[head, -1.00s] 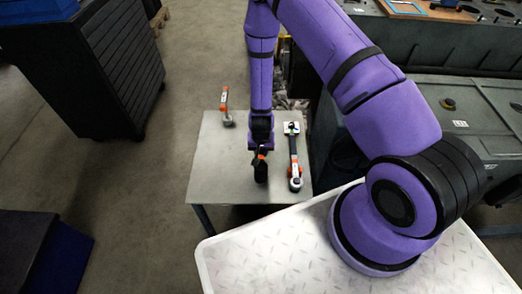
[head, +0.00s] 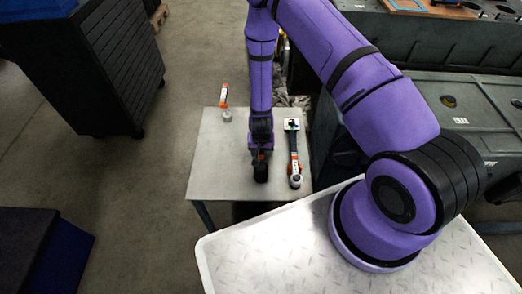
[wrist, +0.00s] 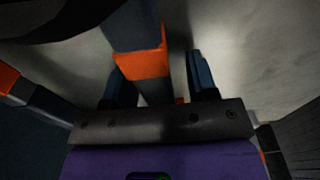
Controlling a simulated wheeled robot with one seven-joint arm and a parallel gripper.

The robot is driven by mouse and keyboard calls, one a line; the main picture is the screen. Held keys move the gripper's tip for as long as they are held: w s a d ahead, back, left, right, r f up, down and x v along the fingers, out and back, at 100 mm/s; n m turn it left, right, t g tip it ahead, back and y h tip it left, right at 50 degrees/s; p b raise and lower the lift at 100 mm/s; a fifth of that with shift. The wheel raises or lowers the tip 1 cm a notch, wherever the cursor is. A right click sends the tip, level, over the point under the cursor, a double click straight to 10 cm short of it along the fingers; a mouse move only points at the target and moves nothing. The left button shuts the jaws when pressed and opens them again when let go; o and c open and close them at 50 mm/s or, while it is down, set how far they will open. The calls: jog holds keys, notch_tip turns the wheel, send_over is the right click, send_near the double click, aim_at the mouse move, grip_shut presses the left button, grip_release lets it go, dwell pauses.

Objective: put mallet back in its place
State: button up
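The tool under my gripper has a dark handle with an orange band; its black end (head: 261,172) shows at the front of the small grey table, and I take it for the mallet. My gripper (head: 260,152) points down over it and hides most of it. In the wrist view the orange-banded handle (wrist: 140,65) runs between the two dark fingers of my gripper (wrist: 162,80). The fingers stand apart, with a gap beside the right one. Contact with the handle is not clear.
The small grey table (head: 208,165) also bears a black and orange ratchet-like tool (head: 294,158) close on the right and an orange and white tool (head: 225,100) at the back left. A dark cabinet (head: 120,75) stands left. Green-grey machinery (head: 440,90) stands right.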

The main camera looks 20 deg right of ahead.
jog(key=shift+r, duration=0.1)
jog(key=r, duration=1)
jog(key=shift+s+a+r, duration=0.15)
jog(key=shift+s+r, duration=0.15)
jog(key=shift+s, duration=0.1)
jog(key=shift+w+r, duration=0.2)
jog(key=shift+r, duration=0.2)
notch_tip(320, 180, up, 32)
jog(key=s+d+n+t+y, duration=0.1)
jog(key=n+t+y, duration=0.1)
jog(key=n, duration=0.1)
jog(key=s+d+r+t+h, duration=0.1)
jog(key=s+d+r, duration=0.2)
jog(key=s+r, duration=0.6)
jog(key=s+d+r+n+t, duration=0.1)
jog(key=s+d+r, duration=0.2)
jog(key=s+r, duration=0.7)
jog(key=s, duration=0.4)
jog(key=shift+n+h, duration=0.3)
jog(key=shift+h, duration=0.1)
